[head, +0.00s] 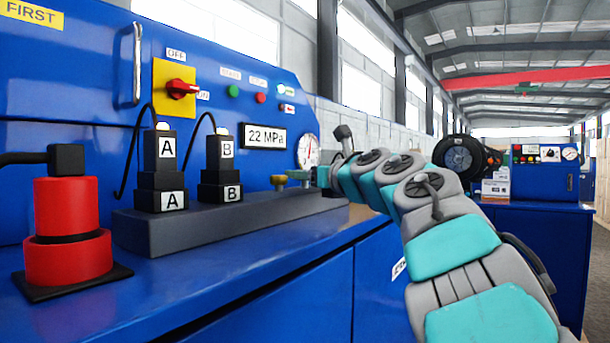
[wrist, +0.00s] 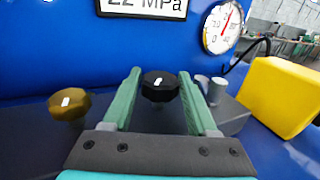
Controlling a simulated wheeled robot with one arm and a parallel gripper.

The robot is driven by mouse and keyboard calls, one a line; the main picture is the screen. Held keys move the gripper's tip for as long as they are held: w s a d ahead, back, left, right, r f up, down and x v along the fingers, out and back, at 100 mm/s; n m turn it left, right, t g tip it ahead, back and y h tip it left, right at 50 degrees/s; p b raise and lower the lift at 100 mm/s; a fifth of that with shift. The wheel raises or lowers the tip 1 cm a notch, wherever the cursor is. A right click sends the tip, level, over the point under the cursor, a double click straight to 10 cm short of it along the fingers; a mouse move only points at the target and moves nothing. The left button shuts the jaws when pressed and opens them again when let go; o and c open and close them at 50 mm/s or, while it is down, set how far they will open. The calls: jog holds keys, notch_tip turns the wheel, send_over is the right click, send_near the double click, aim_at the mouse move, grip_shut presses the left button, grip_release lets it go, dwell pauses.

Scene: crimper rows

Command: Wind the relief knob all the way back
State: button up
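A black faceted knob (wrist: 160,86) with a white mark on top stands between the two green fingers of my gripper (wrist: 161,88) in the wrist view. The fingers are on either side of it, apart, with a narrow gap showing. A brass knob (wrist: 70,105), also with a white mark, stands outside the left finger. The brass knob shows in the head view (head: 278,182) on the grey block. No label shows which knob is the relief knob. In the head view my gripper (head: 318,177) is small beside the gauge, and the black knob cannot be made out there.
The pressure gauge (head: 308,151) and the 22 MPa display (head: 265,137) are on the blue panel behind. Black blocks marked A (head: 162,185) and B (head: 221,180) stand on the grey manifold (head: 250,211). A yellow block (wrist: 283,95) is close right of my gripper.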

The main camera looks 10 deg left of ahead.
grip_shut()
jog(key=shift+n+g+y, duration=0.5)
jog(key=shift+g, duration=0.1)
jog(key=shift+w+d+n+g+y, duration=0.1)
jog(key=shift+n+g+y, duration=0.2)
jog(key=shift+n+g, duration=0.15)
jog(key=shift+n+g+y+p, duration=0.6)
jog(key=shift+n+g+y, duration=0.15)
jog(key=shift+g, duration=0.4)
jog(key=shift+r, duration=0.1)
jog(key=shift+n+g+y+p, duration=0.6)
jog(key=shift+n+g, duration=0.9)
jog(key=shift+g, duration=0.6)
jog(key=shift+o, duration=2.1)
grip_release()
